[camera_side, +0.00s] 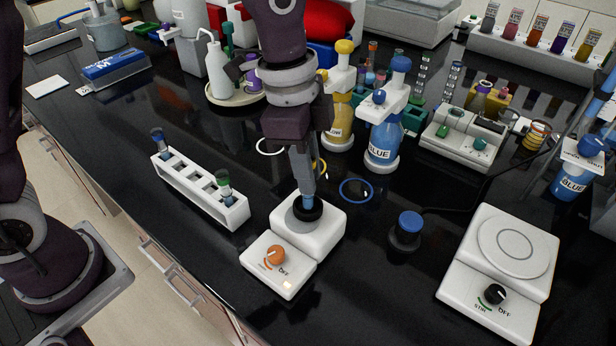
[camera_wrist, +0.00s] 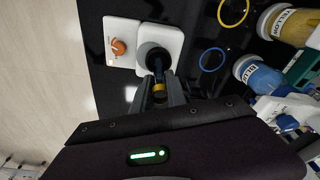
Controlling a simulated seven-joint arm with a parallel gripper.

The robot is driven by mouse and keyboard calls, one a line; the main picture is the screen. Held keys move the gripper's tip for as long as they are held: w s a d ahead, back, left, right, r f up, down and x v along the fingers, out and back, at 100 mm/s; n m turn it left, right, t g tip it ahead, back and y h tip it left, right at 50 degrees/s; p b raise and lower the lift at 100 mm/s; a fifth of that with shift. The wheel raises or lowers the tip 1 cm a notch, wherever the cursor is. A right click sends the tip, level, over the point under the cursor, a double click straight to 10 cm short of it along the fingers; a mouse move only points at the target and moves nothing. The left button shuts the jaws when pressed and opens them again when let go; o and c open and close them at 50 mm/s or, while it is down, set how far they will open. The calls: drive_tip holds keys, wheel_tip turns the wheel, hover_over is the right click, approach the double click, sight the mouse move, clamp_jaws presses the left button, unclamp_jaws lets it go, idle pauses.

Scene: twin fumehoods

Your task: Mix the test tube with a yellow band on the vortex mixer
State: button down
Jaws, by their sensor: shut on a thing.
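My gripper (camera_side: 306,188) is shut on a test tube and points down over the vortex mixer (camera_side: 322,232). In the wrist view, a yellow-orange band shows on the tube (camera_wrist: 159,88) between the fingers. In the side view, a short bluish length of the tube (camera_side: 308,201) shows below the fingers. The tube's lower end is at the mixer's round black cup (camera_side: 306,212); I cannot tell whether it presses into it. The mixer is white, with an orange knob (camera_side: 276,254) beside an OFF label. The fingers hide most of the tube.
A white rack (camera_side: 200,191) at left holds a blue-marked tube (camera_side: 157,139) and a green-marked tube (camera_side: 223,182). A blue bottle (camera_side: 382,145) and a yellow bottle (camera_side: 339,122) stand behind. A stirrer plate (camera_side: 488,285) is at right.

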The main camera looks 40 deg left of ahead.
drive_tip(key=shift+r, duration=3.5)
